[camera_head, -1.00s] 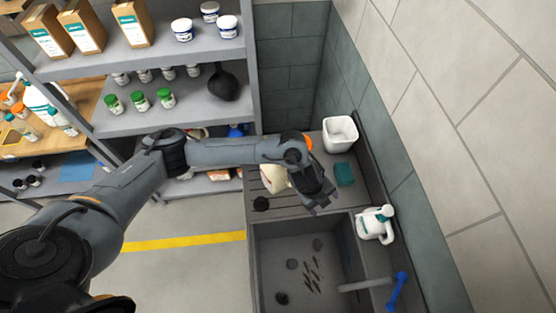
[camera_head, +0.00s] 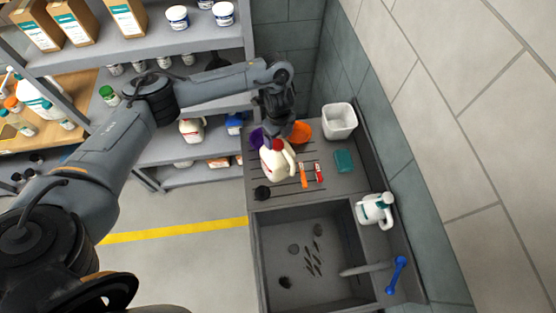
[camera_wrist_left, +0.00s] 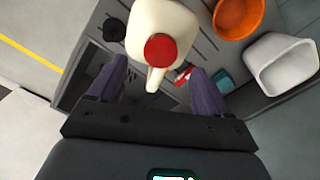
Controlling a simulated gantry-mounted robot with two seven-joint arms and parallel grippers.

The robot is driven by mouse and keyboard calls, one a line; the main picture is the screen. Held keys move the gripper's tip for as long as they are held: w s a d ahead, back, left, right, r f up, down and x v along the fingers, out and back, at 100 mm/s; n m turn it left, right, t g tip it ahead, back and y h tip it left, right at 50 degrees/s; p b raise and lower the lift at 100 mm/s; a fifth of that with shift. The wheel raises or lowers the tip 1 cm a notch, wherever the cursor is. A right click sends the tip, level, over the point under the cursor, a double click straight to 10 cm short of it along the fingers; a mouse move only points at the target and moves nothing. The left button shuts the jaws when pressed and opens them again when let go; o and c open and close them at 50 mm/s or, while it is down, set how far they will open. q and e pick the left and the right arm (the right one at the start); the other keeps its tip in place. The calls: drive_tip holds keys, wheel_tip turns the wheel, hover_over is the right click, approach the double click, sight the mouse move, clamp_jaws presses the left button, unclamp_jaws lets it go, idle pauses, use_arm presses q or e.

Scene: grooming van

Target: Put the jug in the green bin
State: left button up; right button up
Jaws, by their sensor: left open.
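A cream jug (camera_head: 273,165) with a red cap stands upright on the ribbed drainboard beside the sink. It also shows at the top of the left wrist view (camera_wrist_left: 165,22), its red cap and handle facing the gripper. My left gripper (camera_head: 279,136) is just behind the jug, pointing down towards it. In the left wrist view its two purple fingers (camera_wrist_left: 158,68) are spread apart, with the jug's handle between or just beyond their tips; whether they touch it I cannot tell. I see no green bin. My right gripper is not in view.
A white spray jug (camera_head: 374,211) stands beside the sink (camera_head: 310,225). Shelves (camera_head: 140,60) are at the left.

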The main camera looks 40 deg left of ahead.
sight(277, 144)
use_arm(q)
drive_tip(key=f, duration=0.2)
drive_tip(key=f+b, duration=0.1)
drive_tip(key=shift+a+f, duration=0.3)
drive_tip(key=shift+f+p, duration=0.3)
drive_tip(key=shift+f, duration=0.55)
clamp_jaws()
